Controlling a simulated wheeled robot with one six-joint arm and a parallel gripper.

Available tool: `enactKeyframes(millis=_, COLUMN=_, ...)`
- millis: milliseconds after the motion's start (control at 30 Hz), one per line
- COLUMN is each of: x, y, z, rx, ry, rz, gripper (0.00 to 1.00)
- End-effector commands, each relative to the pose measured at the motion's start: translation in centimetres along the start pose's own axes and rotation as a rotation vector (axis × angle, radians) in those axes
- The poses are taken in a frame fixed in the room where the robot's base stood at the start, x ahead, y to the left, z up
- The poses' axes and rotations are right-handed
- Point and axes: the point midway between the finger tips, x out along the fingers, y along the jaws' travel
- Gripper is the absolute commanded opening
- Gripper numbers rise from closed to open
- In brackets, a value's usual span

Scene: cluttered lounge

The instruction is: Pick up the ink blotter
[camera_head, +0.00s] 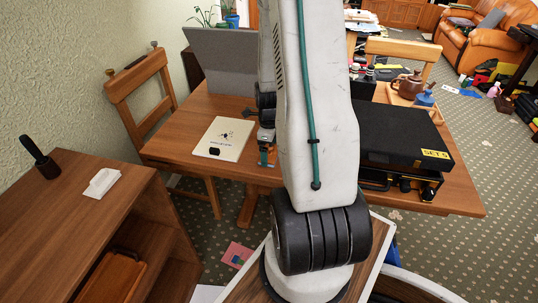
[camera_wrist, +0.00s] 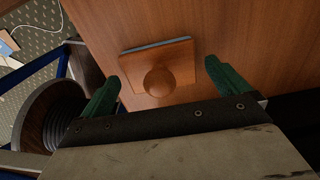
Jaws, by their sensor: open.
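The ink blotter (camera_wrist: 175,56) is a brown wooden block with a round knob on top and a thin bluish-grey layer along its far edge. It lies on the wooden table (camera_wrist: 235,25) in the wrist view. My gripper (camera_wrist: 162,72) is open, with a green finger on each side of the blotter and clear gaps to both. The knob points toward the wrist camera, between the fingers, and nothing is gripped. In the head view my gripper (camera_head: 266,152) shows partly at the table, and my arm hides the blotter.
A pale booklet (camera_head: 224,138) lies left of my gripper, with a grey panel (camera_head: 222,58) behind. A black case (camera_head: 405,130) and a tray with a brown teapot (camera_head: 407,84) stand right of my arm. A wooden chair (camera_head: 140,90) is at the left.

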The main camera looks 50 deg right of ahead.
Motion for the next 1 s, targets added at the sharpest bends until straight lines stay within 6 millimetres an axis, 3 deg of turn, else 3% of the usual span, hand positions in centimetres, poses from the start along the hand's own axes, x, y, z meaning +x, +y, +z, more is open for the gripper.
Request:
enactKeyframes(millis=333, x=0.9, y=0.0, z=0.0, rx=-0.001, ry=0.000, rz=-0.001, gripper=1.00)
enactKeyframes(millis=500, x=0.9, y=0.0, z=0.0, rx=-0.001, ry=0.000, rz=-0.001, gripper=0.57)
enactKeyframes(millis=833, x=0.7, y=0.0, z=0.0, rx=-0.001, ry=-0.001, rz=-0.001, gripper=0.57)
enactKeyframes(millis=1000, x=-0.6, y=-0.1, z=0.1, rx=-0.001, ry=-0.002, rz=-0.004, gripper=0.57)
